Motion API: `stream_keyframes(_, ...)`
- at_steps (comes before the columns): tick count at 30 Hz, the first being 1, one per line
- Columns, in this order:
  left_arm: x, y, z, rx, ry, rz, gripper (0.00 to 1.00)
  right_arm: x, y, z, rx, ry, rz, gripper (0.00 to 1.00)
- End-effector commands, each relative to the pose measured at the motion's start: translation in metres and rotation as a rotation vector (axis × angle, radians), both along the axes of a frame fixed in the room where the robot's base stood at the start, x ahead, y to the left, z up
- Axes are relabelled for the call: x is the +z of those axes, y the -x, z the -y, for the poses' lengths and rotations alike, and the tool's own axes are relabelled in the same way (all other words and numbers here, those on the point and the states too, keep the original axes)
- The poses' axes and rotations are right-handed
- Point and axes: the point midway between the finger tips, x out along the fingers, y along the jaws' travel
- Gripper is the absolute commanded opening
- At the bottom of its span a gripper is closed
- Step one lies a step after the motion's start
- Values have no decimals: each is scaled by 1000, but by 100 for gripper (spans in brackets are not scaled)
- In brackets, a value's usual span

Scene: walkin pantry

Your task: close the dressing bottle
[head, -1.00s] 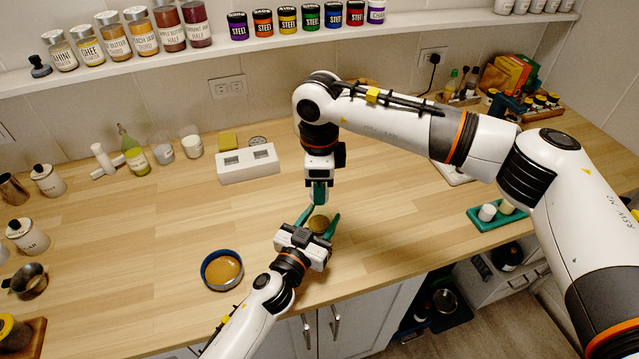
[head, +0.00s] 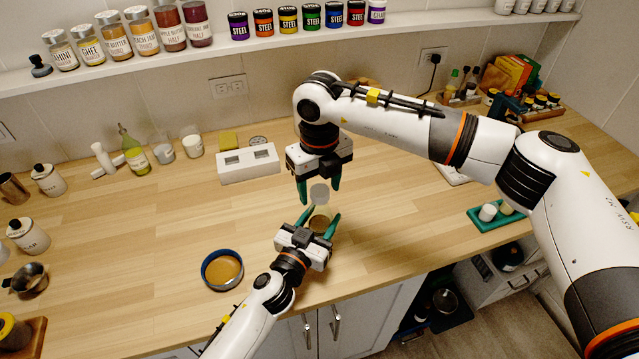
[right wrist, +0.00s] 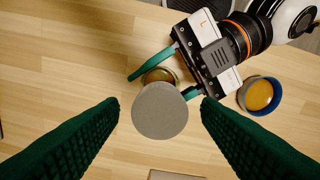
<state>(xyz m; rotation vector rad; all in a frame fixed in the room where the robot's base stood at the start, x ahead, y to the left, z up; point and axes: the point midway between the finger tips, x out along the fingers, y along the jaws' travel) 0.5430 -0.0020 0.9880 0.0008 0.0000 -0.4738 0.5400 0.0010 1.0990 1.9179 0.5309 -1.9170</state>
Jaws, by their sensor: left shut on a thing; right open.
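The dressing bottle (head: 319,223) stands in my left gripper (head: 318,220), whose green fingers are shut around its brownish lower part. It also shows below the cap in the right wrist view (right wrist: 160,75). A round grey cap (head: 320,193) is directly above the bottle; it also shows in the right wrist view (right wrist: 160,111). I cannot tell whether the cap is fully seated. My right gripper (head: 319,195) is open, its fingers on either side of the cap. In the right wrist view (right wrist: 160,103), gaps show between cap and fingertips.
A blue-rimmed bowl (head: 222,270) with orange-brown contents sits left of my left gripper. A white block with two openings (head: 248,165) stands behind, and a green tray (head: 497,216) is at the right. The counter between the bowl and the left-hand jars is clear.

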Motion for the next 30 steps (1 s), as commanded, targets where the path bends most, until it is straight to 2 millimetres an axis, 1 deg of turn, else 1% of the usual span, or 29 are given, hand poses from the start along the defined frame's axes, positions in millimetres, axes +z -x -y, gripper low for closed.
stream_keyframes(5, 1, 0, 0, 0, 1, 0, 0, 2, 0, 0, 1, 0, 0, 58)
stream_keyframes(8, 1, 0, 0, 1, 1, 0, 0, 12, -1, 0, 1, 0, 2, 58)
stream_keyframes(11, 1, 0, 0, 1, 1, 0, 0, 30, -1, 0, 2, -1, 3, 58)
stream_keyframes(18, 0, 0, 0, 1, 1, 0, 0, 82, -1, 0, 0, -1, 3, 58)
stream_keyframes(21, 0, 0, 0, 1, 1, 0, 0, 99, -1, 0, 0, -1, 2, 58)
stream_keyframes(25, 0, 0, 0, 1, 1, 0, 0, 113, -1, 0, 0, 0, 1, 58)
stream_keyframes(30, 0, 0, 0, 1, 1, 0, 0, 120, -1, 0, 0, -1, -1, 58)
